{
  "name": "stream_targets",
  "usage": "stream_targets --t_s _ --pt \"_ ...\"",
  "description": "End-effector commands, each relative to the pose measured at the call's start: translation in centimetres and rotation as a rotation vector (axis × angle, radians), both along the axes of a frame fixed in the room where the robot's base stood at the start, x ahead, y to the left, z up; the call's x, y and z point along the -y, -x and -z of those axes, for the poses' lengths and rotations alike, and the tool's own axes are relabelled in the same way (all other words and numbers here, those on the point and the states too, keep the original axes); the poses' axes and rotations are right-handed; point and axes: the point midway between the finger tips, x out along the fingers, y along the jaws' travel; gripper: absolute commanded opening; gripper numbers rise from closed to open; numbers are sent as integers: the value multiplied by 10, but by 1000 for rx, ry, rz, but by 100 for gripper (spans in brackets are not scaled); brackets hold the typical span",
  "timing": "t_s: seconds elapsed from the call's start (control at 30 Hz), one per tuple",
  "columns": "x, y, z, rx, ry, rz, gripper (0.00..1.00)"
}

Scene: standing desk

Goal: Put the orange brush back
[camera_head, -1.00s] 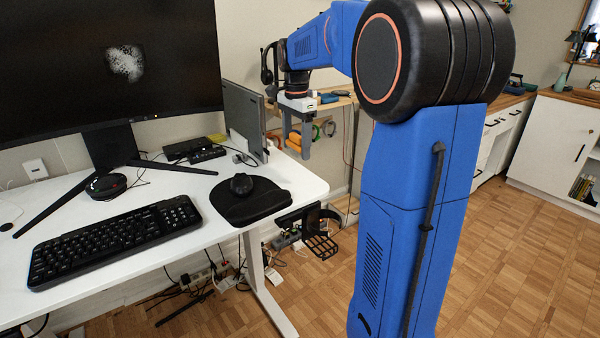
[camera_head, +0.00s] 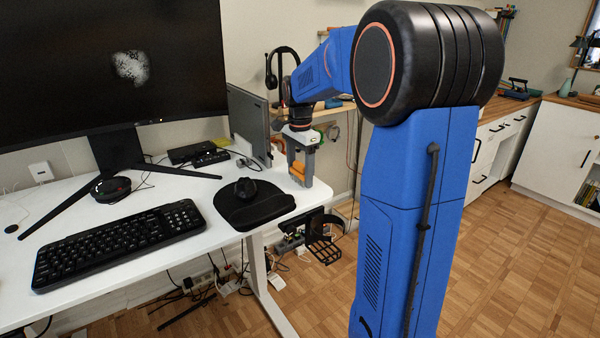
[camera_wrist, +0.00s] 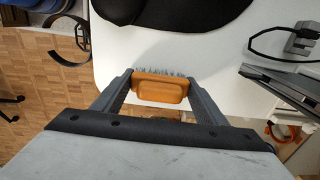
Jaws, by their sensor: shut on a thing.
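The orange brush (camera_wrist: 160,90) is between the two fingers of my gripper (camera_wrist: 160,88) in the wrist view, with its grey bristles facing the white desk. My gripper is shut on it. In the head view the brush (camera_head: 298,168) shows as a small orange patch between the fingers of my gripper (camera_head: 299,178), at the right end of the white desk (camera_head: 130,262). I cannot tell whether the brush touches the desk top.
A black mouse (camera_head: 246,188) on a black mat (camera_head: 252,208) lies left of my gripper. A grey upright laptop stand (camera_head: 249,122) is behind it. A headset (camera_head: 281,72) hangs farther back. A black holder (camera_head: 322,240) hangs below the desk's right edge.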

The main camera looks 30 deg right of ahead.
Motion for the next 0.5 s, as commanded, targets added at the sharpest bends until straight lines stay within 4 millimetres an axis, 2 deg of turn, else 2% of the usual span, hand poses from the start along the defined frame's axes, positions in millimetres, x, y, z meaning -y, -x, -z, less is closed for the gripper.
stream_targets --t_s 0.07,0.1,0.17,0.5 --pt "0 0 2 -1 0 0 45" --pt "0 0 2 0 0 0 71" --pt "0 0 2 0 0 0 85" --pt "0 0 0 0 0 0 85"
